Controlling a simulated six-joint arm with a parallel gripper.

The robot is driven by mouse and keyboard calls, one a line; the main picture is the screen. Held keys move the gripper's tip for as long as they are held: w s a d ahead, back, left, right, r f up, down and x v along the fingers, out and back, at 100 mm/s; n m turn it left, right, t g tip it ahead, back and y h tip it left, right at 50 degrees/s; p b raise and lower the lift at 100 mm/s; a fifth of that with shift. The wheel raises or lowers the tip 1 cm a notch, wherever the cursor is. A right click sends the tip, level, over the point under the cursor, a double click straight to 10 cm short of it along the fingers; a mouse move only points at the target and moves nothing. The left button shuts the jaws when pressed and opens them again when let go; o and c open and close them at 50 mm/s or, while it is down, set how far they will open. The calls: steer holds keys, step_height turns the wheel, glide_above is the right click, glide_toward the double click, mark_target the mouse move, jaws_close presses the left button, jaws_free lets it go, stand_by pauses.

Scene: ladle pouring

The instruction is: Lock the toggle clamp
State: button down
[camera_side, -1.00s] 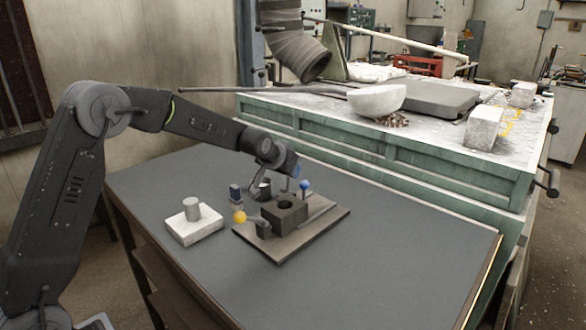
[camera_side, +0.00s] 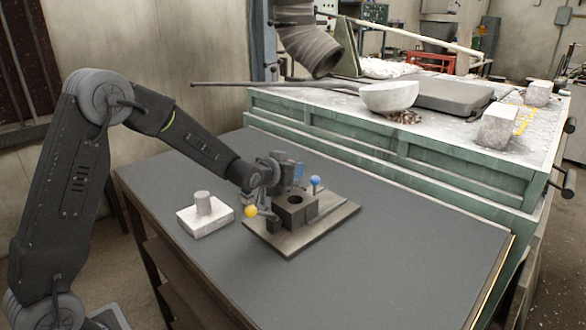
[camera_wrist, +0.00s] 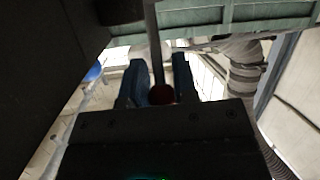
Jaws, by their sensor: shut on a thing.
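The clamp fixture is a dark block (camera_side: 296,211) with a round hole, on a flat base plate (camera_side: 286,245) on the table. A blue ball knob (camera_side: 315,180) stands on a stem behind the block, and a yellow ball knob (camera_side: 251,211) sits at its left. My gripper (camera_wrist: 160,82) is shut on a thin dark lever (camera_wrist: 154,45) with a dark red knob (camera_wrist: 161,94), between its blue fingers. The blue knob also shows in the wrist view (camera_wrist: 94,72). In the side view, my wrist is just behind and left of the block and the red knob is hidden.
A pale square slab with a grey cylinder (camera_side: 204,203) stands left of the plate. The front and right of the dark table (camera_side: 400,250) are clear. A green bench (camera_side: 400,150) with a pale bowl (camera_side: 389,97) and a long rod is behind.

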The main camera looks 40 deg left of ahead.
stand_by(0.3)
steer(key=c, duration=1)
jaws_free()
steer(key=shift+o, duration=0.2)
steer(key=shift+s, duration=0.1)
steer(key=v, duration=1.3)
steer(key=shift+s, duration=0.35)
steer(key=shift+d, duration=0.1)
steer(key=s+d+r+m+g+h, duration=0.1)
steer(key=s+d+g, duration=0.3)
steer(key=s, duration=0.7)
steer(key=s+d+r+m+g+h, duration=0.1)
steer(key=s+d+g, duration=0.3)
steer(key=s, duration=0.8)
steer(key=shift+s+d+r+m+g, duration=0.2)
steer(key=shift+d+r+m+g, duration=0.1)
steer(key=shift+d+r, duration=0.25)
